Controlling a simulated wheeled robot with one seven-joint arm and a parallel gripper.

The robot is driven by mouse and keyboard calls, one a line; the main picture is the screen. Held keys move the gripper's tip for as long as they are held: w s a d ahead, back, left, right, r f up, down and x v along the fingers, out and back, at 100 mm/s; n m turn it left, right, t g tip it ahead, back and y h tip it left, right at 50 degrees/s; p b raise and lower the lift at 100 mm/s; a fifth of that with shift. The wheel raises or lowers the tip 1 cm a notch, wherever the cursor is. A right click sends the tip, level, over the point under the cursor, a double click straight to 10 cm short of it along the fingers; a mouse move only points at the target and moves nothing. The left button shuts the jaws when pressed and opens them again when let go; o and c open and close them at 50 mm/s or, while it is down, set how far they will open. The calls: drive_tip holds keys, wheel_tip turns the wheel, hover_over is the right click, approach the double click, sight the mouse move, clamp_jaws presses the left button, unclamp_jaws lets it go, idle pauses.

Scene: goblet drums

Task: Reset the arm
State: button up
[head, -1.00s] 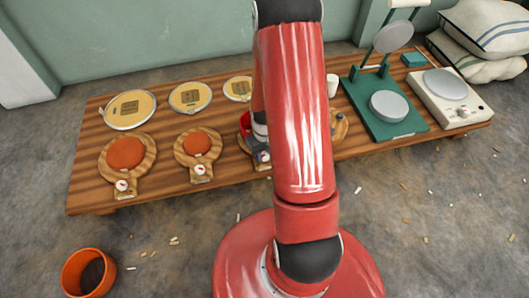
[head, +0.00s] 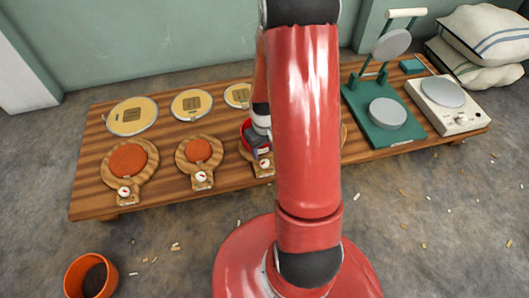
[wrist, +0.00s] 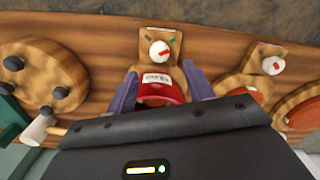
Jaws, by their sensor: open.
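My gripper (head: 257,143) is low over the middle of the wooden bench in the head view, partly hidden by my red arm. In the wrist view its two purple-grey fingers (wrist: 161,72) are open, one on each side of a red object (wrist: 162,92) with a white label. The red object also shows in the head view (head: 246,126), on a wooden board with a small dial (head: 265,164). I cannot tell whether the fingers touch it.
The wooden bench (head: 85,190) holds orange pads on boards (head: 127,160), yellow round discs (head: 132,115), a green press (head: 388,113) and a white scale (head: 442,93). An orange bucket (head: 92,275) stands on the floor. A knobbed round board (wrist: 40,68) lies left in the wrist view.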

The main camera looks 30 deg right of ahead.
drive_tip(key=shift+r, duration=0.3)
drive_tip(key=s+a+r+t+p, duration=0.1)
drive_tip(key=a+r+p, duration=0.2)
drive_tip(key=r, duration=0.9)
drive_tip(key=s+a+r+t+p, duration=0.2)
drive_tip(key=a+r, duration=0.1)
drive_tip(key=r, duration=0.9)
drive_tip(key=s+a+r+t+p, duration=0.1)
drive_tip(key=s+a+r+p, duration=0.1)
drive_tip(key=s+r, duration=0.3)
drive_tip(key=s+a+r+t+p, duration=0.1)
drive_tip(key=s+a+r, duration=0.3)
drive_tip(key=r, duration=0.6)
drive_tip(key=shift+s+r+m+t+p, duration=0.3)
drive_tip(key=shift+s+p, duration=0.55)
drive_tip(key=shift+s, duration=0.35)
